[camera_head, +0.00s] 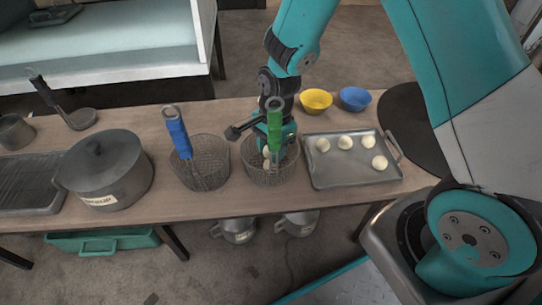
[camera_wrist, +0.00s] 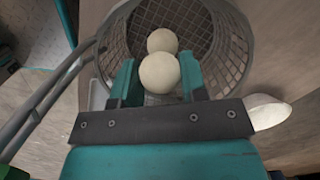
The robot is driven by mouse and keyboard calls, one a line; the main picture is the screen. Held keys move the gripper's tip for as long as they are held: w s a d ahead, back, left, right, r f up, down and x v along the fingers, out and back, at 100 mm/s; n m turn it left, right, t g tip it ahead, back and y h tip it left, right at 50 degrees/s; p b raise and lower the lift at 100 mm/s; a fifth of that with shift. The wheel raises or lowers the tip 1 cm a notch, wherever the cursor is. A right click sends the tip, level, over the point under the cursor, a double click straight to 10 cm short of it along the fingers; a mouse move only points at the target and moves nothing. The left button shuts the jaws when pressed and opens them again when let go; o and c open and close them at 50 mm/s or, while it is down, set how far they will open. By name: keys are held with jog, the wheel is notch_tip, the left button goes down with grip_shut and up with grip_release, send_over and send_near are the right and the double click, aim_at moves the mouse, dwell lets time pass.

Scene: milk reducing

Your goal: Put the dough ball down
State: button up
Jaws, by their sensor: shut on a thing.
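My gripper (camera_wrist: 159,82) is shut on a pale dough ball (camera_wrist: 160,73), which sits between its two teal fingers in the wrist view. The gripper is down at the mouth of the wire basket with the green handle (camera_head: 274,127). The mesh wall of that basket shows in the wrist view (camera_wrist: 222,55). A second dough ball (camera_wrist: 162,40) lies in the basket just beyond the held one. In the head view my arm and the handle mostly hide the gripper. Whether the held ball touches the basket bottom cannot be told.
A metal tray (camera_head: 335,180) with several dough balls stands right of the basket. A second wire basket with a blue handle (camera_head: 178,132) stands to the left, beside a lidded pot (camera_head: 103,170). A yellow bowl (camera_head: 316,100) and a blue bowl (camera_head: 355,98) stand behind the tray.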

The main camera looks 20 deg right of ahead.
jog(key=shift+f, duration=0.7)
jog(key=shift+f, duration=0.1)
jog(key=shift+f, duration=0.15)
jog(key=o, duration=0.7)
notch_tip(320, 180, up, 12)
jog(key=d+p, duration=0.1)
jog(key=p, duration=0.5)
jog(key=shift+w+d+r+p, duration=0.2)
jog(key=shift+w+r+p, duration=0.05)
jog(key=shift+p, duration=0.05)
